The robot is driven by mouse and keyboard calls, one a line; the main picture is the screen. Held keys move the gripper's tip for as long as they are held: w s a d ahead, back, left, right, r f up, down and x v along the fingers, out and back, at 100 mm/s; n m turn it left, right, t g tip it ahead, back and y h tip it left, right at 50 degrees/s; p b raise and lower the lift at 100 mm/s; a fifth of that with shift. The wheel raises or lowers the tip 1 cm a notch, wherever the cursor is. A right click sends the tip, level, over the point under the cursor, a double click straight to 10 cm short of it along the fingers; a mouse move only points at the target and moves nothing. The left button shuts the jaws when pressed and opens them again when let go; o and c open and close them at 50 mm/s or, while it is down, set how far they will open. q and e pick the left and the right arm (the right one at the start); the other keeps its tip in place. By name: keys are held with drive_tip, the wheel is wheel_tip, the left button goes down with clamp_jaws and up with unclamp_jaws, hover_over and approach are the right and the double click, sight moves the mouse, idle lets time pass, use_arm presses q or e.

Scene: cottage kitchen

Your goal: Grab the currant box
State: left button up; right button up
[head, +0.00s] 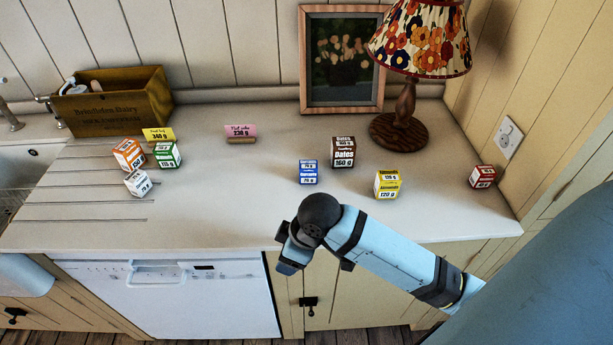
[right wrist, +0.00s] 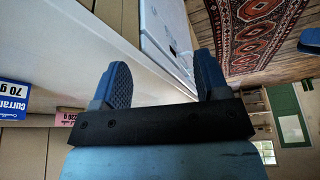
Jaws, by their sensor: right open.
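The currant box (head: 308,172) is a small blue and white carton standing on the counter (head: 240,200), left of the dates box.
A dark dates box (head: 343,152), a yellow box (head: 387,184) and a red box (head: 482,177) stand to the right. Orange (head: 128,154), green (head: 167,154) and white (head: 138,183) boxes stand left. A lamp (head: 402,125) is behind.

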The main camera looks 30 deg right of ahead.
drive_tip(key=w+d+r+n, duration=0.1)
drive_tip(key=w, duration=0.2)
drive_tip(key=w+d+r+n+g, duration=0.1)
drive_tip(key=w+d, duration=0.1)
drive_tip(key=w, duration=0.1)
drive_tip(key=w+d+r+h, duration=0.1)
drive_tip(key=w, duration=0.3)
drive_tip(key=shift+w+d+r+n, duration=0.1)
drive_tip(key=shift+d+r+n, duration=0.25)
drive_tip(key=shift+d+n, duration=0.05)
drive_tip(key=w+d+r+g+h, duration=0.1)
drive_tip(key=w+d+r, duration=0.3)
drive_tip(key=w+d, duration=0.1)
wheel_tip(320, 180, up, 5)
drive_tip(key=g, duration=0.1)
hover_over(309, 164)
drive_tip(key=shift+h, duration=0.4)
drive_tip(key=f, duration=0.7)
drive_tip(key=shift+w+a+f, duration=0.15)
drive_tip(key=shift+w+f, duration=0.1)
drive_tip(key=shift+s+f+p, duration=0.15)
drive_tip(key=shift+f+p, duration=0.05)
drive_tip(key=shift+f, duration=1.15)
drive_tip(key=shift+s+f+p, duration=0.1)
drive_tip(key=shift+f+p, duration=0.05)
drive_tip(key=shift+f, duration=1.2)
drive_tip(key=c, duration=1)
